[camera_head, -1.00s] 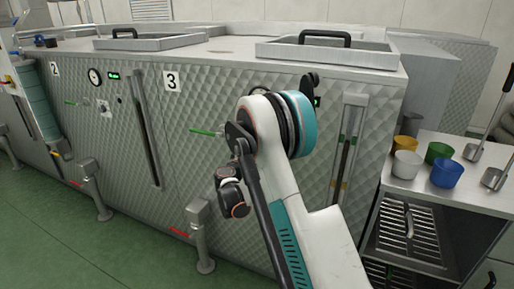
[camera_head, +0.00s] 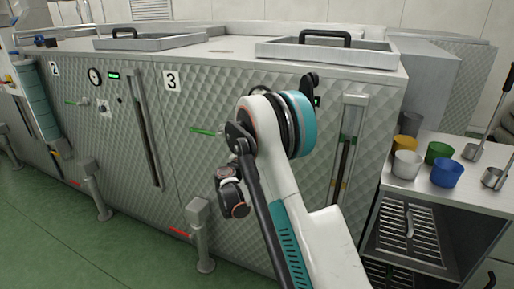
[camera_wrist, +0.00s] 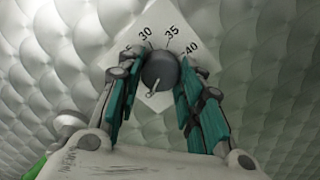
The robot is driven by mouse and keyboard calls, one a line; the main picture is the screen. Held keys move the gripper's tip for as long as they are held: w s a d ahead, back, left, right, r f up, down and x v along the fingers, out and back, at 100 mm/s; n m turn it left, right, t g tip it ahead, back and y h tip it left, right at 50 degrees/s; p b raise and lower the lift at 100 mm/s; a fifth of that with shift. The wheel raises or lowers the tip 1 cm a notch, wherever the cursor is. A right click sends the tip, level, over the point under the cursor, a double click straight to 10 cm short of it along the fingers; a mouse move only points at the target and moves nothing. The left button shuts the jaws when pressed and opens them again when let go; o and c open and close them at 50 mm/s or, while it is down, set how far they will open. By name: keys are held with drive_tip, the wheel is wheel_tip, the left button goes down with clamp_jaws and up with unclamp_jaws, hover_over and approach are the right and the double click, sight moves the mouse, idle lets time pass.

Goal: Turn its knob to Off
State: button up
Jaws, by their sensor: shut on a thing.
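A dark round knob (camera_wrist: 160,71) sits on a white diamond-shaped dial plate (camera_wrist: 205,60) in the wrist view. The numbers 30, 35 and 40 show above and to the right of the knob. Its small light pointer is toward the bottom, slightly left. I can read no word on the plate; my fingers cover parts of its sides. My gripper (camera_wrist: 160,76) has one teal-padded finger on each side of the knob and is shut on it. In the head view my own arm hides the gripper and this knob.
Quilted steel machine fronts carry plates marked 2 (camera_head: 55,69) and 3 (camera_head: 172,80). Grey posts (camera_head: 201,235) stand before them. At right, a steel cart (camera_head: 468,190) bears several coloured cups and ladles. Green floor is open at lower left.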

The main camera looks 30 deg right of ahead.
drive_tip(key=shift+n, duration=0.6)
drive_tip(key=o, duration=1.1)
drive_tip(key=shift+c, duration=0.2)
drive_tip(key=v, duration=1.2)
